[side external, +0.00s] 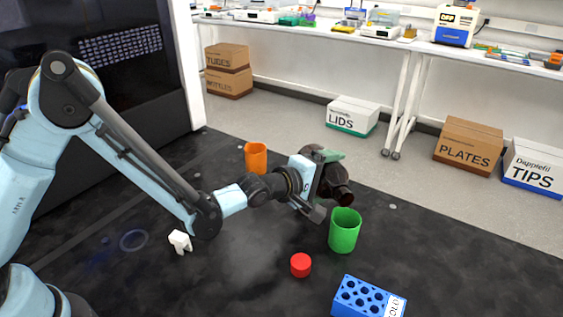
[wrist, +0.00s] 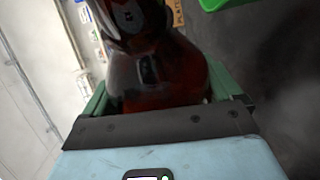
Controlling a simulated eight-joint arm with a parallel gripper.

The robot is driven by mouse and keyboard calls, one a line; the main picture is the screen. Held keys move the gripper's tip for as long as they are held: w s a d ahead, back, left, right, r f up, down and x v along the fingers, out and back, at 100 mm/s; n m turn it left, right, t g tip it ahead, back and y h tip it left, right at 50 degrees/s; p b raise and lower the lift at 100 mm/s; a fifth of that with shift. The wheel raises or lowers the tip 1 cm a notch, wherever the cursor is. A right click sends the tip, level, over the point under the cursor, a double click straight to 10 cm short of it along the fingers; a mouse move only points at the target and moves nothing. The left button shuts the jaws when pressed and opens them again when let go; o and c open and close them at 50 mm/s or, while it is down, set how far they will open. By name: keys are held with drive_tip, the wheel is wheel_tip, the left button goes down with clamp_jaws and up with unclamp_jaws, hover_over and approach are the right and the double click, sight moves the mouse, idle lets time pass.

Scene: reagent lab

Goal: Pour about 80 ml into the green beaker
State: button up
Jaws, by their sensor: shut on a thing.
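My gripper (side external: 316,183) is shut on a dark amber bottle (side external: 336,187). The bottle is tipped well over, its narrow end pointing right and down, above and close to the rim of the green beaker (side external: 344,232). In the wrist view the bottle (wrist: 160,78) sits between the green fingers, its neck at the top edge. A piece of the green beaker (wrist: 212,4) shows at the top there. The green beaker stands upright on the dark bench. I cannot see a stream of liquid or the level inside the beaker. A red cap (side external: 301,265) lies on the bench left of the beaker.
An orange beaker (side external: 256,158) stands behind my arm. A blue rack with holes (side external: 368,299) is at the front right. A small white object (side external: 180,241) and a ring (side external: 133,240) are at left. The bench right of the green beaker is clear.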

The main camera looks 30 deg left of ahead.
drive_tip(key=shift+r+m, duration=0.3)
drive_tip(key=shift+r, duration=0.1)
idle(0.4)
drive_tip(key=shift+w+a+r, duration=0.15)
drive_tip(key=shift+w, duration=0.05)
idle(0.7)
drive_tip(key=shift+r+m+t, duration=0.3)
drive_tip(key=shift+m+t, duration=0.1)
drive_tip(key=shift+t, duration=0.1)
idle(0.5)
drive_tip(key=shift+w+a+r+y+p, duration=0.2)
drive_tip(key=shift+a+y+p, duration=0.1)
idle(0.9)
drive_tip(key=shift+w+a+f+n+g+h, duration=0.1)
drive_tip(key=shift+f+n+g+h, duration=0.25)
drive_tip(key=shift+f+n, duration=0.4)
drive_tip(key=shift+w+a+f+n+g+h, duration=0.1)
drive_tip(key=shift+f+n+g+h, duration=0.15)
drive_tip(key=shift+f+n+g, duration=0.45)
drive_tip(key=shift+f+t, duration=0.25)
idle(1.1)
